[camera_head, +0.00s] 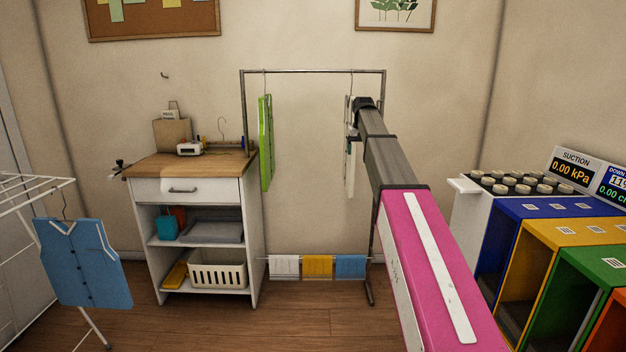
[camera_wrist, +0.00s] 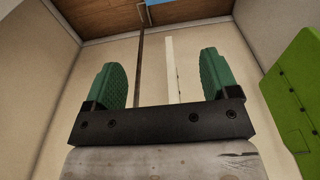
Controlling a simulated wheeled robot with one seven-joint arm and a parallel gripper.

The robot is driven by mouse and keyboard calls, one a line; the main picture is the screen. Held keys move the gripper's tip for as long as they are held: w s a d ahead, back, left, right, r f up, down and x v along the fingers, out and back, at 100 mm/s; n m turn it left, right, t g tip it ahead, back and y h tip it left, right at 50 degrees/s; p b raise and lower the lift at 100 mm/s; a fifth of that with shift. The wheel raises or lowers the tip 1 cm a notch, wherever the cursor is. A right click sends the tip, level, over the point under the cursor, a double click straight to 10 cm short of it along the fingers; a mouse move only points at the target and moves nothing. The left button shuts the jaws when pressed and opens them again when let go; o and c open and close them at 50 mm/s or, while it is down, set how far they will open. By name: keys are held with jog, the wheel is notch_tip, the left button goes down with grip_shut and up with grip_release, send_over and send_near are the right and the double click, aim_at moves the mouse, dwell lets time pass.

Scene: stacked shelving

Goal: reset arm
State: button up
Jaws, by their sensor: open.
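My arm reaches forward from the lower right in the head view, and its end is at the right side of the metal clothes rack (camera_head: 310,71). My gripper (camera_wrist: 162,82) is open in the wrist view, with two green ribbed fingers spread apart. A thin pale upright strip (camera_wrist: 173,70) shows between the fingers, beyond the palm bar; I cannot tell if it is within their reach. In the head view a white panel (camera_head: 351,175) hangs edge-on from the rack, close to my arm's end, which partly hides it. The fingers are too small to judge there.
A green garment panel (camera_head: 266,143) hangs on the rack's left; it also shows in the wrist view (camera_wrist: 299,95). A wooden-topped cabinet (camera_head: 192,163) stands left of it. A blue vest (camera_head: 83,262) hangs at far left. Coloured bins (camera_head: 574,232) stand right. Floor before the rack is clear.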

jog(key=s+f, duration=1.3)
jog(key=f, duration=0.4)
jog(key=s+f, duration=1.3)
jog(key=f, duration=0.4)
jog(key=s+f, duration=0.4)
jog(key=s, duration=0.3)
jog(key=s+f+g, duration=0.1)
jog(key=s+f, duration=0.3)
jog(key=s, duration=0.4)
jog(key=shift+f, duration=0.3)
